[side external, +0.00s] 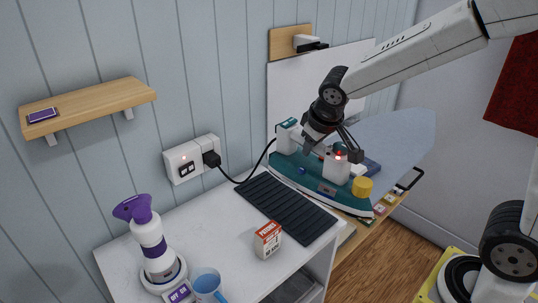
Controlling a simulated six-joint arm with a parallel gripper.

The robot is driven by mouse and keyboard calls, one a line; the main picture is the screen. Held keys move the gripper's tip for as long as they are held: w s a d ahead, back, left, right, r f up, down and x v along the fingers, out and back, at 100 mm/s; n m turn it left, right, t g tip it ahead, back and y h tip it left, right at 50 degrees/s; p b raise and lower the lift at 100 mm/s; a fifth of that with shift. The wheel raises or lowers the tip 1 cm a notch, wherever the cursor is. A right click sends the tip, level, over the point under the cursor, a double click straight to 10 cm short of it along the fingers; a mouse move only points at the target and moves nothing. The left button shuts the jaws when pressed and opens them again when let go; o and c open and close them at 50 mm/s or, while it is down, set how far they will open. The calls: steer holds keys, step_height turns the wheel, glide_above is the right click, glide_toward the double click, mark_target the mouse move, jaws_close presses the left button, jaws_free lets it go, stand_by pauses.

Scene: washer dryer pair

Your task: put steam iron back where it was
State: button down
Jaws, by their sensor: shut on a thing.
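The steam iron (310,180) has a teal body and white upper parts, with a small red light showing. It is at the right end of the white counter, over or beside its edge. My gripper (338,148) comes down from the upper right and is shut on the iron's upper part, partly hiding its handle. I cannot tell whether the iron's base touches anything below. A black cord (237,181) runs from the iron's side to a plug in the wall socket (186,162). A dark ribbed mat (285,208) lies bare on the counter, left of the iron.
The white counter (215,232) holds a red-and-white box (268,240), a purple-topped steamer (148,240) and a blue mug (208,285). A yellow cylinder (362,187) and a phone (410,178) are right of the iron. A pale-blue ironing board (405,135) stands behind.

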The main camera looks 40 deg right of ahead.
mark_target(284, 142)
steer(key=shift+w, duration=0.15)
steer(key=w+f, duration=0.1)
steer(key=w, duration=0.2)
steer(key=w+f, duration=0.1)
steer(key=w, duration=0.2)
steer(key=w+f, duration=0.2)
steer(key=w, duration=0.1)
steer(key=shift+d, duration=0.1)
steer(key=w+f, duration=0.4)
steer(key=f, duration=0.1)
steer(key=shift+w, duration=0.15)
steer(key=shift+f, duration=0.1)
steer(key=shift+w+f, duration=0.15)
steer(key=shift+f, duration=0.75)
steer(key=shift+w+f, duration=0.15)
steer(key=shift+f, duration=0.85)
